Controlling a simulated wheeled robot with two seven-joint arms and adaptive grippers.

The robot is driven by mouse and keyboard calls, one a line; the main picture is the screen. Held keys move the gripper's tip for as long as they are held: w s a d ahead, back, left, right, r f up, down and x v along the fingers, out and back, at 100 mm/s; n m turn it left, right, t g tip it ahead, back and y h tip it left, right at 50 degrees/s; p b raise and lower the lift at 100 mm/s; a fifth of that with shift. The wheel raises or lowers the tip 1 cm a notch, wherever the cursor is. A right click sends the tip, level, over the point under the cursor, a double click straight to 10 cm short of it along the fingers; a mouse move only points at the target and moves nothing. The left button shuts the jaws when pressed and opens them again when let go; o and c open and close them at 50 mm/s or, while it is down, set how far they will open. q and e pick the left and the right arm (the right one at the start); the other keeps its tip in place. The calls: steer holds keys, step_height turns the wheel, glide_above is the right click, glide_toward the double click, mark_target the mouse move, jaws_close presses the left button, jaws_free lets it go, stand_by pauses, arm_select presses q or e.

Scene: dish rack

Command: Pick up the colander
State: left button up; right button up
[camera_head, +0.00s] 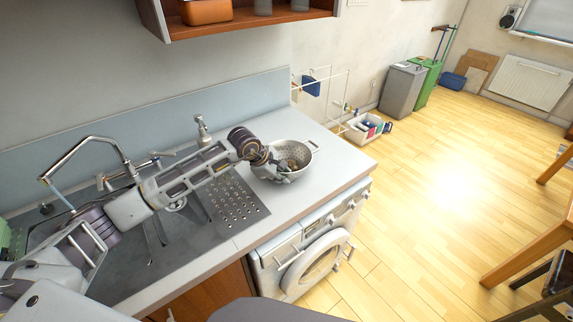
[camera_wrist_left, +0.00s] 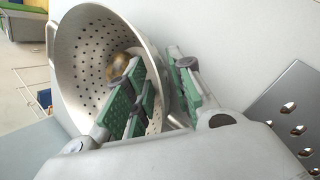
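The light grey metal colander (camera_head: 291,149) stands upright on the white worktop, right of the sink's perforated drainer. A round golden-brown item sits inside it in the left wrist view (camera_wrist_left: 120,65). My left gripper (camera_head: 286,167) is at the colander's near side. In the left wrist view, the colander (camera_wrist_left: 88,50) fills the left half. My left gripper's green-padded fingers (camera_wrist_left: 160,72) are apart, one inside the bowl and one outside, with the wall between them. A gap shows beside the outer finger. My right gripper is not in view.
The metal sink and drainer (camera_head: 237,203) lie under my left arm, with a tap (camera_head: 85,145) behind. A white washing machine (camera_head: 312,255) stands below the worktop. The worktop (camera_head: 340,165) is clear right of the colander. A wooden shelf (camera_head: 235,20) hangs above.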

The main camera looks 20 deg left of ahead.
arm_select(q)
jaws_close()
steer(key=shift+w+r, duration=0.1)
steer(key=shift+r, duration=0.1)
steer(key=shift+r, duration=0.5)
step_height(320, 180, up, 7)
steer(key=shift+r+b, duration=0.1)
steer(key=shift+b, duration=0.75)
steer(key=shift+r, duration=0.8)
